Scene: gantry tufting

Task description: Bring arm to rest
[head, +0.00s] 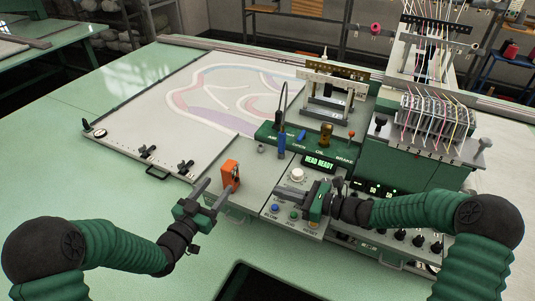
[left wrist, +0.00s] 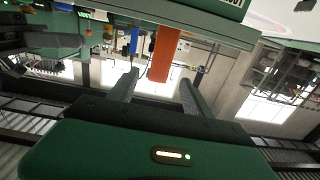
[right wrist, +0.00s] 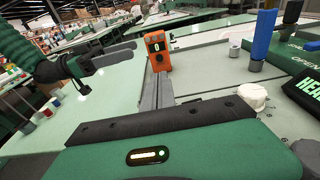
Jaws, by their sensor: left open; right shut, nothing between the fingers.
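My left gripper (head: 218,185) is open in the head view, at the near side of an orange handheld device (head: 229,174) that stands on the grey machine bed. In the left wrist view the orange device (left wrist: 164,52) shows beyond and between the spread fingers (left wrist: 159,80); I cannot tell whether they touch it. My right gripper (head: 281,190) is shut and empty, over the control panel (head: 290,213) with its coloured buttons. In the right wrist view its closed fingers (right wrist: 165,80) point toward the orange device (right wrist: 157,50), and my left gripper (right wrist: 105,60) shows at upper left.
A white knob (head: 297,175) and a "HEAD READY" display (head: 318,162) are close to my right gripper. Behind stand the green tool strip (head: 290,137) and the thread rack (head: 436,118). The pale green table (head: 130,185) at left is clear.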

